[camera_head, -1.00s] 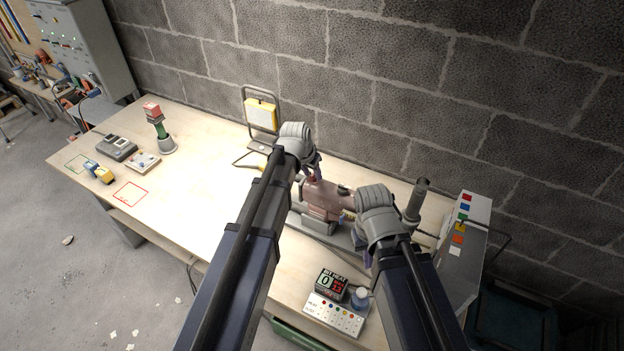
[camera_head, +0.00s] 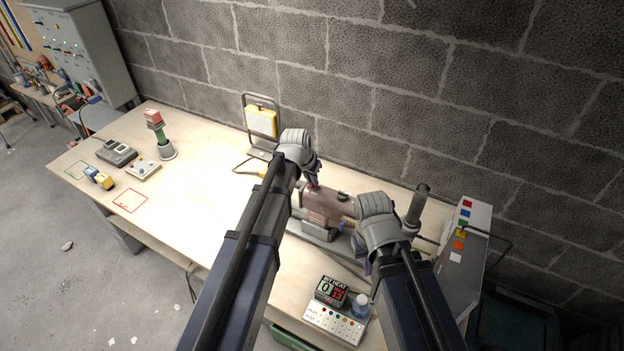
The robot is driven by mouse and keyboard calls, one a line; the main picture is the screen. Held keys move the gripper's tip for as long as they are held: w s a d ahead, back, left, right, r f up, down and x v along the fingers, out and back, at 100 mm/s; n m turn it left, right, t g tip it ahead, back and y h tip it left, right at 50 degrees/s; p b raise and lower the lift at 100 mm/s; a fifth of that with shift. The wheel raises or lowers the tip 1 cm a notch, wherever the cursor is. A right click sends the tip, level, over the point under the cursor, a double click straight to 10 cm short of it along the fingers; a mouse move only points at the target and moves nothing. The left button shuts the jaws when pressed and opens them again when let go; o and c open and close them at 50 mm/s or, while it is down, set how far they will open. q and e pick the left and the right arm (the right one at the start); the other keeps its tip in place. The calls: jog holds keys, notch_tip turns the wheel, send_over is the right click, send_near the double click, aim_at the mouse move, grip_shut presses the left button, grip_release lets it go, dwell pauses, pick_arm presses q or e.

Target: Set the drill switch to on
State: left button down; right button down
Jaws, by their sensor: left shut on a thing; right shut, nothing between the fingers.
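The drill (camera_head: 332,203), a reddish-brown machine with a grey lower part, lies on the bench in the middle right, partly hidden by my arms. My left gripper (camera_head: 313,182) is at the drill's left upper end, shut on a part of it; a small red bit shows just below the fingers. I cannot make out the switch or its position. My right gripper (camera_head: 366,266) points down at the drill's right front side, shut and empty, mostly hidden by its own wrist.
A bit heat display (camera_head: 331,290) and a white panel with coloured dots (camera_head: 336,325) stand at the front edge. A yellow work lamp (camera_head: 261,122) stands behind. A grey box with coloured squares (camera_head: 467,255) is at the right. The bench's left middle (camera_head: 205,205) is clear.

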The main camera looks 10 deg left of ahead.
dwell(0.9)
pick_arm(q)
jog(key=shift+w+a, duration=0.2)
jog(key=shift+a, duration=0.3)
jog(key=shift+w+a, duration=0.15)
jog(key=shift+a, duration=0.35)
jog(key=c, duration=1)
grip_release()
jog(key=shift+o, duration=0.2)
jog(key=shift+r, duration=0.1)
jog(key=d+p+v, duration=0.1)
jog(key=p+v, duration=0.6)
jog(key=shift+s+a+r, duration=0.2)
jog(key=shift+a+r, duration=0.05)
jog(key=shift+a, duration=0.25)
